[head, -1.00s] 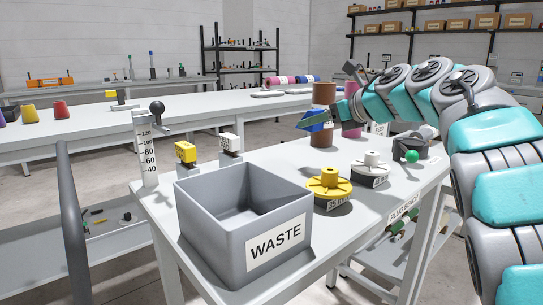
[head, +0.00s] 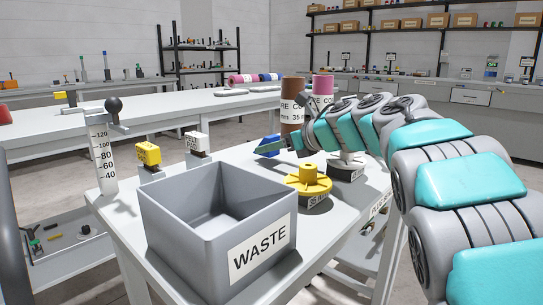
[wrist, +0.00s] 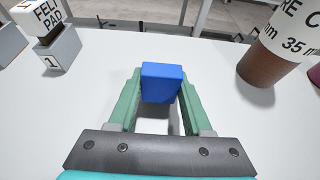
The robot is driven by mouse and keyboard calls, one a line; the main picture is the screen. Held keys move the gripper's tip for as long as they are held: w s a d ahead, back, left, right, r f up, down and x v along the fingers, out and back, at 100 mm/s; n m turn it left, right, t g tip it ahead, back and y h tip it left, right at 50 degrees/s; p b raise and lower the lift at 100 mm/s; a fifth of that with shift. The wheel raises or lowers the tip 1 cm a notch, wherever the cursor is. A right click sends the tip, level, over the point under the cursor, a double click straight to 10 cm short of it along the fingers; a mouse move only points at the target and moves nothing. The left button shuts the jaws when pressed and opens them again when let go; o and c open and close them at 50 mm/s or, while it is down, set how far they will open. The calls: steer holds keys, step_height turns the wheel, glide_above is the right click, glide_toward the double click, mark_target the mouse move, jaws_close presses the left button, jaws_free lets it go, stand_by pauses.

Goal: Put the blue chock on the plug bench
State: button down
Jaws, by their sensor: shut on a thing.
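The blue chock (head: 268,146) is a small blue block held between the green fingers of my gripper (wrist: 160,92). In the wrist view the chock (wrist: 161,82) sits between the fingertips, with a shadow below it on the white top. My gripper is low over the far part of the plug bench (head: 235,160), whose edge label is partly hidden by my arm. I cannot tell whether the chock touches the bench top.
A grey WASTE bin (head: 262,248) stands at the bench's front. A brown cylinder (head: 292,110) is close behind my gripper. Yellow (head: 148,154) and white (head: 196,143) blocks on stands are left.

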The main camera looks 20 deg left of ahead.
steer(key=shift+f, duration=0.8)
steer(key=shift+f, duration=0.15)
steer(key=shift+c, duration=1.7)
jaws_free()
steer(key=shift+r, duration=0.3)
steer(key=v, duration=1)
steer(key=shift+d+f+b, duration=0.1)
steer(key=shift+d+b, duration=0.15)
steer(key=shift+b, duration=0.05)
steer(key=shift+v, duration=0.8)
